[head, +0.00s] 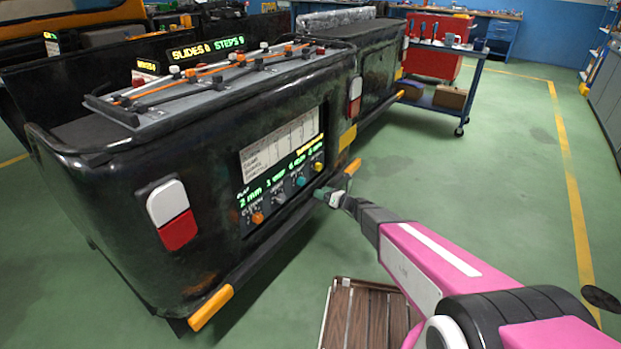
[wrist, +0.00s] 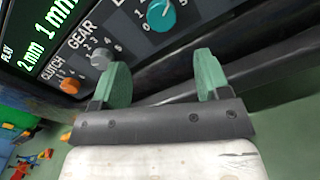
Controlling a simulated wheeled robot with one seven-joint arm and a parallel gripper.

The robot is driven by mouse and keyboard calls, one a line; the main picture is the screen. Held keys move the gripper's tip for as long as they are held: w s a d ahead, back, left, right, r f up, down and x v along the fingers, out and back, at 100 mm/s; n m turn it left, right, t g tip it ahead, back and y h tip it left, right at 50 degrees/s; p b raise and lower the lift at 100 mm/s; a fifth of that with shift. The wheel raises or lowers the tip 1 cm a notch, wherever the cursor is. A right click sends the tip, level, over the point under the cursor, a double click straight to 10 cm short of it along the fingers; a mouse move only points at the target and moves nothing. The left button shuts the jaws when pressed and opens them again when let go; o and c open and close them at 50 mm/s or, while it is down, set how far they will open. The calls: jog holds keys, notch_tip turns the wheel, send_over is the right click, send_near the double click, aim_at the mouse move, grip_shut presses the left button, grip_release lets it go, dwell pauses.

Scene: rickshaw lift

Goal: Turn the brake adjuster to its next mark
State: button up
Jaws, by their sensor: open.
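The control panel (head: 283,165) on the black rickshaw's side carries a row of coloured knobs. An orange knob (wrist: 70,86) is by the word CLUTCH and a grey knob (wrist: 101,59) by the word GEAR. A teal knob (wrist: 161,15) follows, with a numbered scale beside it; its name is out of the wrist view and unreadable in the head view (head: 300,181). I cannot confirm that it is the brake adjuster. A yellow knob (head: 319,167) ends the row. My gripper (wrist: 162,72) is open and empty, with green fingers. It is apart from the teal knob, just below it in the wrist view.
An orange-ended bumper rail (head: 270,264) runs low below the panel. Linkage rods lie on the grey top plate (head: 210,82). A slatted wooden piece (head: 355,318) is on the floor under my arm. A blue cart (head: 470,90) stands at the back.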

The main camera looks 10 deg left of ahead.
aim_at(303, 183)
jog(key=x, duration=1)
jog(key=shift+w+a, duration=0.25)
jog(key=shift+a, duration=0.1)
jog(key=c, duration=0.9)
